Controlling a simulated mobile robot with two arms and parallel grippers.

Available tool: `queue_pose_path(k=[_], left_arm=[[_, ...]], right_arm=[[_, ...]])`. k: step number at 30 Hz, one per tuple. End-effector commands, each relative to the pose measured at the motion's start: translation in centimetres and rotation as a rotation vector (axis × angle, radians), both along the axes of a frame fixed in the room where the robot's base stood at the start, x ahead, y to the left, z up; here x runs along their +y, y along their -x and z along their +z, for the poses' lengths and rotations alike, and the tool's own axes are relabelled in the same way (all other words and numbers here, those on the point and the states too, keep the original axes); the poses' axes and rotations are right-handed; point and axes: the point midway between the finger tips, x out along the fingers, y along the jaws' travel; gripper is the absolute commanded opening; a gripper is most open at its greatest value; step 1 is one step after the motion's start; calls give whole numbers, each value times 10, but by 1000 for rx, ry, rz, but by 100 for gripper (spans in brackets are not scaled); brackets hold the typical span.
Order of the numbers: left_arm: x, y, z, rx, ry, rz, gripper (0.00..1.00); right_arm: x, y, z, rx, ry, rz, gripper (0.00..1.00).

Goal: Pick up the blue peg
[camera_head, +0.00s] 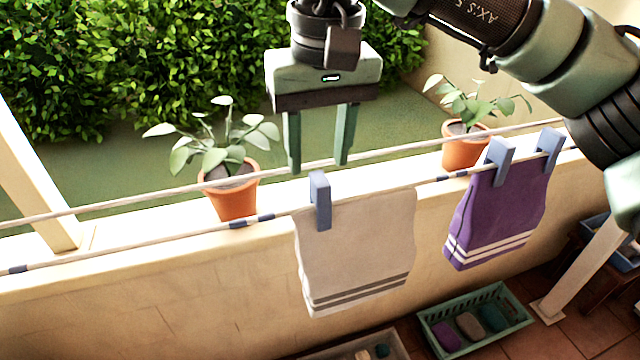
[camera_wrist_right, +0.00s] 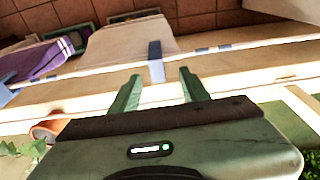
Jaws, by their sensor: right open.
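A blue peg (camera_head: 320,202) clips the upper left part of a white towel (camera_head: 358,250) to the front clothesline. My right gripper (camera_head: 318,165) points down with its green fingers apart and empty, just above and behind the peg in the head view. In the right wrist view the blue peg (camera_wrist_right: 156,62) shows beyond and between the open fingertips (camera_wrist_right: 160,80), not touched by them. Two more blue pegs (camera_head: 499,162) (camera_head: 549,149) hold a purple towel (camera_head: 498,212) further right on the line. My left gripper does not show.
Two parallel clotheslines (camera_head: 110,248) run above a cream wall. Potted plants (camera_head: 235,198) (camera_head: 464,150) stand on the wall on both sides of my right gripper. A green basket (camera_head: 475,322) with several coloured items is on the tiled floor below.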

Motion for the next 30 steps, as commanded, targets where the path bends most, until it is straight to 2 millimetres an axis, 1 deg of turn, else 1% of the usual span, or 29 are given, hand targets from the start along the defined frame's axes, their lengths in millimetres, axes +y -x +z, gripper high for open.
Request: queue_pose_path(k=[1, 3, 6, 8, 9, 13, 18, 20, 21, 23, 24, 25, 26, 30], left_arm=[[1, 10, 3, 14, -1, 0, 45], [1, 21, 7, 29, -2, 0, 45], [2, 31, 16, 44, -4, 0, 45], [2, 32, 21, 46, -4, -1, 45], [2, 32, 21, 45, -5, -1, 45], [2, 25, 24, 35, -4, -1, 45], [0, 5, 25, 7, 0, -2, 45], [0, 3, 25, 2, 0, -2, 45], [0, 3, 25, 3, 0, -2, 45], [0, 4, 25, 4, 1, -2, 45], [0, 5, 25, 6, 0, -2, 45], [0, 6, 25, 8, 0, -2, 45], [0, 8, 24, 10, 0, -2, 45], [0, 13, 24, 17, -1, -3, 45]], right_arm=[[-1, -1, -5, 3, 2, 1, 45], [-1, -3, -11, 3, 1, 0, 45], [-3, -6, -25, 5, 0, -1, 45], [-4, -8, -34, 5, 1, 0, 45], [-3, -9, -41, 4, 0, 0, 45], [-3, -11, -54, 2, 0, -1, 45], [-2, -11, -56, 1, -2, -1, 45], [-2, -11, -56, 1, -2, -1, 45], [-2, -11, -56, 1, -2, -1, 40], [-2, -11, -56, 1, -2, -1, 23], [-2, -11, -56, 1, -2, -1, 12], [-2, -11, -56, 1, -2, -1, 4], [-2, -11, -56, 1, -2, -1, 0], [-2, -11, -56, 1, -2, -1, 0]])
